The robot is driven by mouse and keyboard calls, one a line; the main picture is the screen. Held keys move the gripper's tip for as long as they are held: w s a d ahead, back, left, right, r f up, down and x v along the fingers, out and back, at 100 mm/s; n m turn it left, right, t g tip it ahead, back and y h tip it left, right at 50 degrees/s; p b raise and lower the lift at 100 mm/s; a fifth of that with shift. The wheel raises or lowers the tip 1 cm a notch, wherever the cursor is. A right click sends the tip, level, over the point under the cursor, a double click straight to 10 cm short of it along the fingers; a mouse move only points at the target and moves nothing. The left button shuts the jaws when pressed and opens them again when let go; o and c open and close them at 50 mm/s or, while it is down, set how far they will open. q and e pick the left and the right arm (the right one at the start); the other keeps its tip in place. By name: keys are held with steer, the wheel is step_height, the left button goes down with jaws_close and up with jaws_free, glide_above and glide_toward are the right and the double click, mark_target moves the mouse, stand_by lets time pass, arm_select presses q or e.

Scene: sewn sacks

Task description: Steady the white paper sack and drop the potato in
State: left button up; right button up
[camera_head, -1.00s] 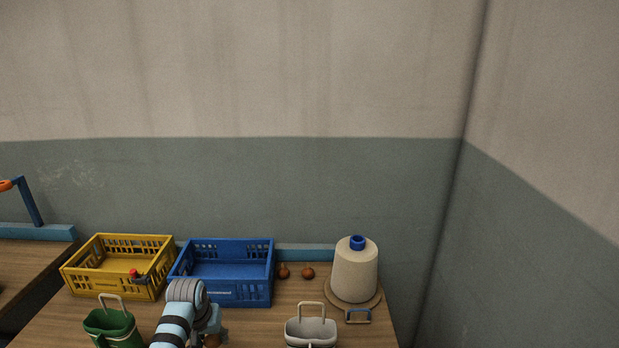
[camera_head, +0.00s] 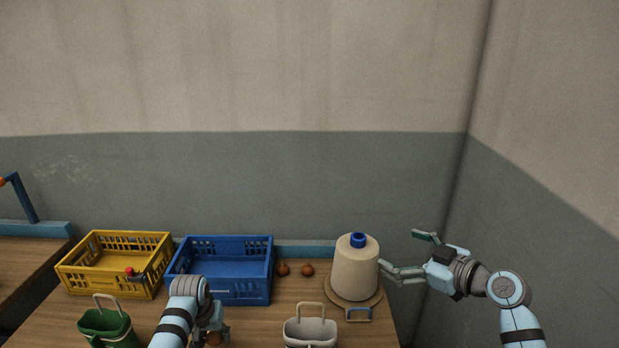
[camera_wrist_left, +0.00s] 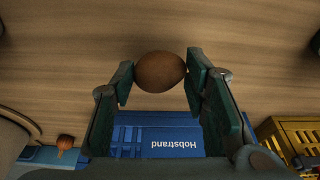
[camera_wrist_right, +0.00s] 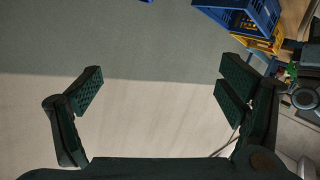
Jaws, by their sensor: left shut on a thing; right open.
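The white paper sack (camera_head: 310,332) with a tan handle stands at the front of the table in the head view, its lower part cut off by the frame. My left gripper (camera_wrist_left: 160,78) is shut on the brown potato (camera_wrist_left: 160,72), which sits between its finger pads in the left wrist view. In the head view that gripper is low, left of the sack, and the potato (camera_head: 213,339) is mostly hidden under it. My right gripper (camera_head: 408,255) is open and empty, raised right of the cone, away from the sack. In the right wrist view (camera_wrist_right: 160,92) its fingers are wide apart.
A large cream thread cone (camera_head: 354,272) with a blue top stands on a round base behind the sack. A blue crate (camera_head: 222,296), a yellow crate (camera_head: 85,284) and a green sack (camera_head: 106,328) are to the left. Two onions (camera_head: 307,270) lie at the back. A wall bounds the right.

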steer(key=s+a+n+g+y, duration=0.1)
steer(key=s+a+n+y, duration=0.15)
steer(key=a, duration=0.25)
steer(key=s+a+f+g, duration=0.1)
steer(key=s+a+f, duration=0.1)
steer(key=s+f, duration=0.2)
steer(key=s+a+f+m+g, duration=0.1)
steer(key=s+a+f, duration=0.2)
steer(key=f, duration=0.7)
steer(key=s+a+f+m+g+h, duration=0.1)
steer(key=s+a+f+g, duration=0.1)
steer(key=s+f, duration=0.2)
steer(key=shift+s+a+f, duration=0.15)
steer(key=shift+f, duration=0.65)
steer(key=shift+s+a+f, duration=0.1)
steer(key=shift+s+f, duration=0.05)
steer(key=shift+f, duration=0.65)
steer(key=shift+a+f, duration=0.2)
steer(key=shift+f, duration=0.05)
steer(key=x, duration=0.9)
steer(key=shift+w+a+f, duration=0.1)
steer(key=shift+f, duration=0.1)
steer(key=shift+c, duration=0.6)
jaws_close()
